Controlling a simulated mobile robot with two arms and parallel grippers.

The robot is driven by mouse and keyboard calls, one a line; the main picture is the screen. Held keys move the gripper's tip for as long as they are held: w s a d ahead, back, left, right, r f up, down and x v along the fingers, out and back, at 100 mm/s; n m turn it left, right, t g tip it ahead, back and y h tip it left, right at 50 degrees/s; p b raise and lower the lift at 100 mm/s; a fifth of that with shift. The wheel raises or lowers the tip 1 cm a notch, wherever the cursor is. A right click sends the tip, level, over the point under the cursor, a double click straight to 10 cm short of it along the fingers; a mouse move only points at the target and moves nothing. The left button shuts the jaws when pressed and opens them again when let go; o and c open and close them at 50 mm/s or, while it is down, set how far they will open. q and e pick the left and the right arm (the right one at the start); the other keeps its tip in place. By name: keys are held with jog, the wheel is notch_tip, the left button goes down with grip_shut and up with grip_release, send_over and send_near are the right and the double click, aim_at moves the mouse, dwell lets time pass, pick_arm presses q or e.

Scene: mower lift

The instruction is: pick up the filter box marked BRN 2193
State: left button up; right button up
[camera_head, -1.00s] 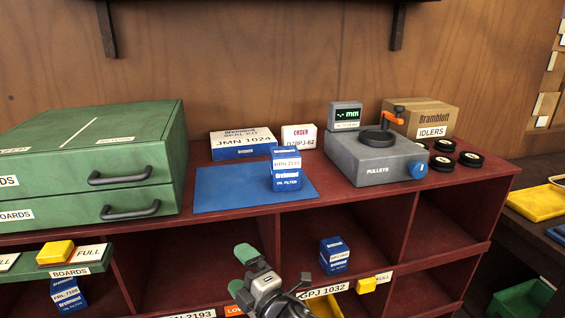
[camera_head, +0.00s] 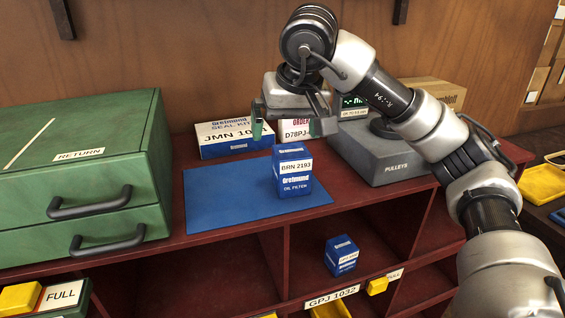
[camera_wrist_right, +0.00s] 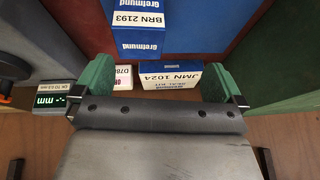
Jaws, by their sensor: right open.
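The blue filter box marked BRN 2193 (camera_head: 293,172) stands upright on the blue mat (camera_head: 218,190) on top of the red shelf unit. My right gripper (camera_head: 287,128) is open and empty, above and behind the box, with green finger pads pointing down. In the right wrist view the box (camera_wrist_right: 138,28) shows at the top, beyond the gap between the open green fingers (camera_wrist_right: 162,82); they do not touch it. My left gripper is not in view.
Behind the mat are the JMN 1024 seal kit box (camera_head: 222,137) and the D78PJ-62 box (camera_head: 297,131). The green drawer cabinet (camera_head: 80,170) stands left, the grey pulley device (camera_head: 385,160) right. Another blue box (camera_head: 341,256) sits in a compartment below.

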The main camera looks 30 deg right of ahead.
aim_at(293, 151)
jog(key=shift+h, duration=0.6)
jog(key=d+f, duration=0.1)
jog(key=w+d+f, duration=0.1)
jog(key=f, duration=0.1)
jog(key=shift+w+d+f, duration=0.2)
jog(key=shift+d+f, duration=0.1)
jog(key=shift+d, duration=0.05)
jog(key=p+x, duration=0.1)
jog(key=x, duration=0.3)
jog(key=shift+w+f+p, duration=0.2)
jog(key=shift+f+p, duration=0.1)
jog(key=shift+f, duration=0.05)
jog(key=shift+w+d+f, duration=0.1)
jog(key=shift+w+f, duration=0.05)
jog(key=shift+f, duration=0.1)
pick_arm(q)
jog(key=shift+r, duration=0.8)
pick_arm(e)
jog(key=c, duration=1.1)
